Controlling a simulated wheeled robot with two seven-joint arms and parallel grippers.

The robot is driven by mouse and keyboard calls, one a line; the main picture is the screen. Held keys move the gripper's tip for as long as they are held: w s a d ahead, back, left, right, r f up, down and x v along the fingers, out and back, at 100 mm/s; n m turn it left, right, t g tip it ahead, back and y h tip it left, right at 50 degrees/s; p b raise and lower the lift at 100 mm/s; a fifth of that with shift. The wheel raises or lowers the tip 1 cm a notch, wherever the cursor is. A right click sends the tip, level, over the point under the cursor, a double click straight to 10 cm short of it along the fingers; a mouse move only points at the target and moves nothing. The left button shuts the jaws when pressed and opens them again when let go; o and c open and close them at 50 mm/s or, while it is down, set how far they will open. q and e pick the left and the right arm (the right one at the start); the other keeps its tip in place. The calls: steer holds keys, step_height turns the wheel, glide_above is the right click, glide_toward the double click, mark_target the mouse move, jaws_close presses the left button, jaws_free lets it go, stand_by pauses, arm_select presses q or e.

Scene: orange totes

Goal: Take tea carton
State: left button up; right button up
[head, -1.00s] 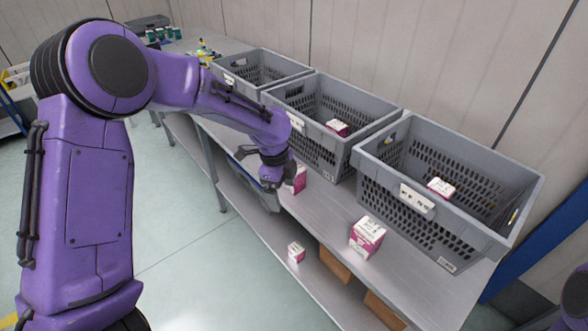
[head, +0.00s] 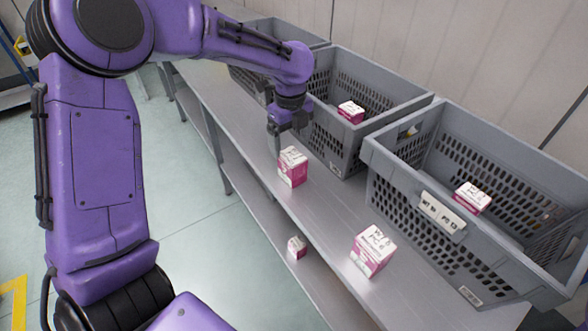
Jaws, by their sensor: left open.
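A white and magenta tea carton (head: 292,167) stands upright on the grey metal table, near its front edge. My left gripper (head: 284,143) is open and empty, pointing down just above and behind this carton. I cannot tell whether a fingertip touches it. A second similar carton (head: 372,250) stands on the table further right. Another carton (head: 297,247) is on the lower shelf. One carton (head: 351,111) lies in the middle crate and one (head: 472,197) in the right crate. My right gripper is not in view.
Grey perforated crates stand in a row along the back of the table: a left crate (head: 262,28), a middle crate (head: 385,121) and a right crate (head: 512,262). The wall is close behind them. The table strip between the two standing cartons is clear.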

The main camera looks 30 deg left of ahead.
mark_target(292, 155)
arm_select(q)
step_height(292, 155, down, 8)
steer(key=shift+w+r+p, duration=0.1)
steer(key=shift+p, duration=0.45)
steer(key=shift+w+f, duration=0.2)
steer(key=shift+r, duration=0.1)
steer(key=c, duration=1.2)
